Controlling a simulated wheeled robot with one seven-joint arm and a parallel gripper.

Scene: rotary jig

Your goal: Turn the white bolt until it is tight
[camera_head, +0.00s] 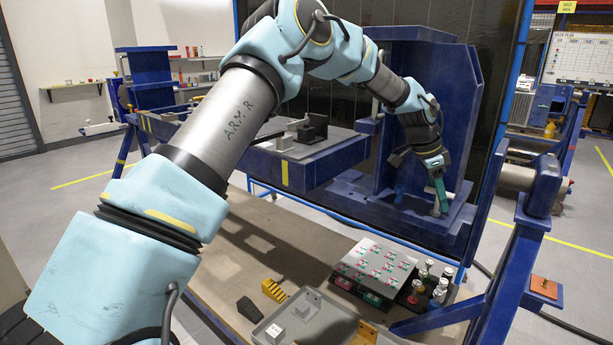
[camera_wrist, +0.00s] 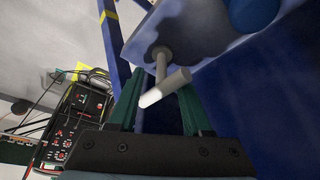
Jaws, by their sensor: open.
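The white bolt (camera_wrist: 165,84) shows in the wrist view as a pale T shape, with a shaft and a crossbar handle. Its shaft meets the underside or face of a blue-grey plate (camera_wrist: 190,35). My gripper (camera_wrist: 158,105) has two green fingers, spread apart, with the bolt's crossbar between or just in front of them. I cannot tell whether the fingers touch it. In the head view my gripper (camera_head: 440,195) reaches down inside the blue jig frame (camera_head: 445,110), at its lower ledge. The bolt is mostly hidden there by the gripper.
A blue jig table (camera_head: 290,165) with a grey plate stands left of the frame. Blue posts stand at the right.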

